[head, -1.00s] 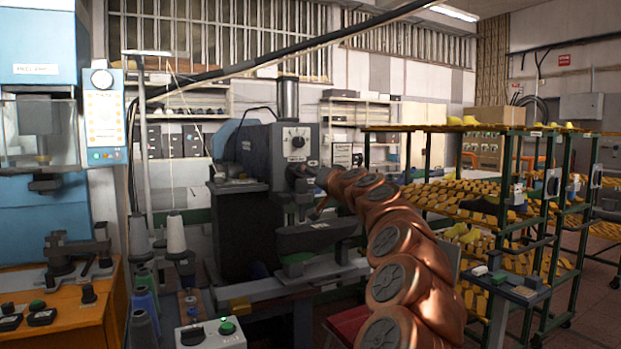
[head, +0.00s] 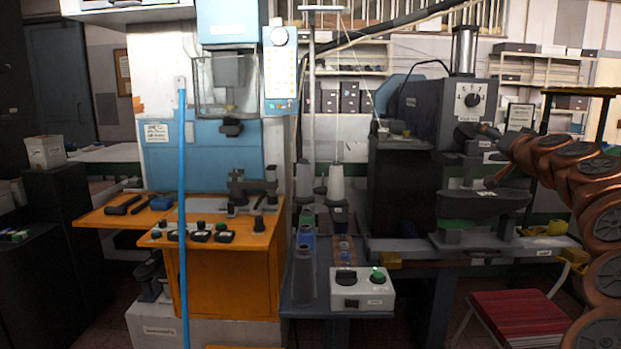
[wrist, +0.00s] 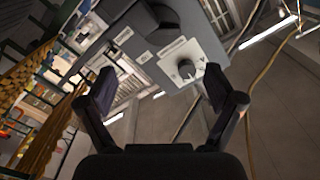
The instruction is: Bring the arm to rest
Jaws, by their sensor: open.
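My arm (head: 588,190) is copper-coloured and enters the head view at the right edge, reaching up and left towards the grey sewing or pressing machine (head: 432,115). Its far end lies in front of the machine's head, and the gripper's fingers cannot be made out there. In the wrist view my gripper (wrist: 160,100) is open, with its two dark fingers wide apart and nothing between them. The grey machine's dial face (wrist: 186,70) shows beyond the fingers. I cannot tell the exact gap.
A blue machine (head: 205,170) stands on an orange bench (head: 225,275). A control box (head: 350,290) and thread cones (head: 336,185) are in the middle. A red-seated chair (head: 515,312) is at the lower right. A blue pole (head: 182,220) rises at the left.

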